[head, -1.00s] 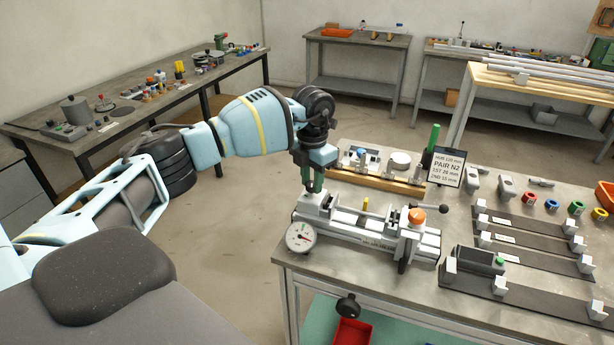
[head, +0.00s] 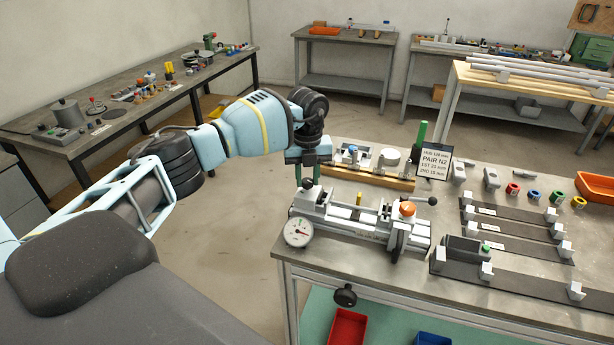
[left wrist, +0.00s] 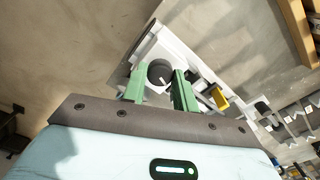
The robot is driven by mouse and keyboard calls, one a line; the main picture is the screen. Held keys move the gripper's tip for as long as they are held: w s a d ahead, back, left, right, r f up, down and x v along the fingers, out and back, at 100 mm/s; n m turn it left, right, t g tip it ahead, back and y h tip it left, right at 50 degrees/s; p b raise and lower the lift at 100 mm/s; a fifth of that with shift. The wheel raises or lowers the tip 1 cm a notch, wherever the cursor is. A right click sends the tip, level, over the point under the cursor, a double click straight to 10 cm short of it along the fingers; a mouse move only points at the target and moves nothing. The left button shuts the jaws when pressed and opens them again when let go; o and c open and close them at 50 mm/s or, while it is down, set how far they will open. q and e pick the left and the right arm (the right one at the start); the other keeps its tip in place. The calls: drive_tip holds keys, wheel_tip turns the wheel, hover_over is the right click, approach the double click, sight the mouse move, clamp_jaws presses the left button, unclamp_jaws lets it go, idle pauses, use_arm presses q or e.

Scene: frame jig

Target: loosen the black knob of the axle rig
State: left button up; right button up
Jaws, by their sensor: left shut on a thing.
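The axle rig (head: 350,222) is a pale metal fixture at the near left corner of the workbench, with an orange-topped post at its right and a round dial gauge (head: 298,233) at its front left. Its black knob (head: 307,184) sits on top of the left end, just below my left gripper (head: 308,175). In the left wrist view the black knob (left wrist: 160,71), with a white mark, lies between the green fingers (left wrist: 160,85). The left gripper is shut on this knob, partly hiding it in the head view. My right gripper is in neither view.
A sign (head: 435,163) and a green post (head: 420,138) stand behind the rig. A wooden rack (head: 365,177) lies close behind it. Dark rails (head: 510,270) with pale blocks fill the bench to the right. A red bin (head: 347,327) sits below.

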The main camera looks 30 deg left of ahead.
sight(307, 180)
use_arm(q)
drive_tip(key=shift+n, duration=1.2)
drive_tip(key=o, duration=1)
drive_tip(key=shift+r, duration=3.9)
